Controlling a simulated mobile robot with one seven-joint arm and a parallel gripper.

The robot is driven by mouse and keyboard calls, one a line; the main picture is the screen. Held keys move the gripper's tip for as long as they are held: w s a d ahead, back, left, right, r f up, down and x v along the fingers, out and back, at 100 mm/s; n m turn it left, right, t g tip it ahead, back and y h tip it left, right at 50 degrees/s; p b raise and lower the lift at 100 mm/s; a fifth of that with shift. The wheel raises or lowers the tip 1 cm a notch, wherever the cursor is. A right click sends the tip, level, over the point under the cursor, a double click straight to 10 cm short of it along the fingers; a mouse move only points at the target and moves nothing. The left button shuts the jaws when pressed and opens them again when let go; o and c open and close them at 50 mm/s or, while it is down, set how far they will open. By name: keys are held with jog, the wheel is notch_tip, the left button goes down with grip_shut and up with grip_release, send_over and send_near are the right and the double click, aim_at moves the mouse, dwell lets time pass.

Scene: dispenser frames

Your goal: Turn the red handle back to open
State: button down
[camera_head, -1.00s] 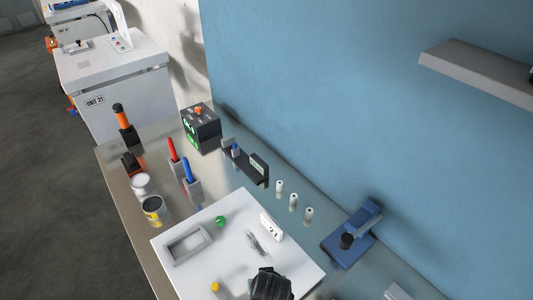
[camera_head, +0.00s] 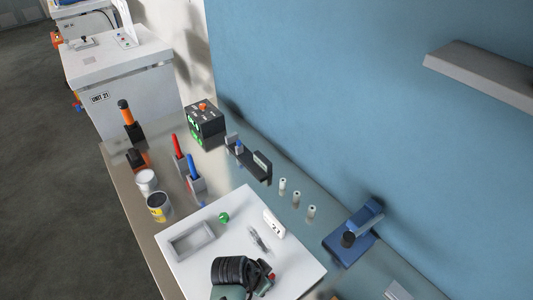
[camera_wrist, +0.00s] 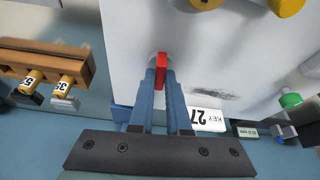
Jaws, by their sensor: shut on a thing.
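In the head view my dark wrist is low over the white board (camera_head: 175,262), and a red bit (camera_head: 271,276) shows beside my gripper (camera_head: 266,275). The rest of the handle's mount is hidden by my fingers and wrist.
A white "KEY 27" block (camera_wrist: 207,120) stands close right of my fingers. A wooden rack (camera_wrist: 45,62) with numbered yellow pieces is at the left. A green knob (camera_head: 223,217), tray (camera_head: 190,242) and blue press (camera_head: 350,238) are around the board.

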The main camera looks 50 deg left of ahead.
jog(key=shift+a+m, duration=0.1)
jog(key=shift+m, duration=0.5)
jog(key=shift+h, duration=0.3)
jog(key=c, duration=0.9)
grip_release()
jog(key=b+v, duration=0.2)
jog(key=v, duration=1.1)
jog(key=shift+w, duration=0.1)
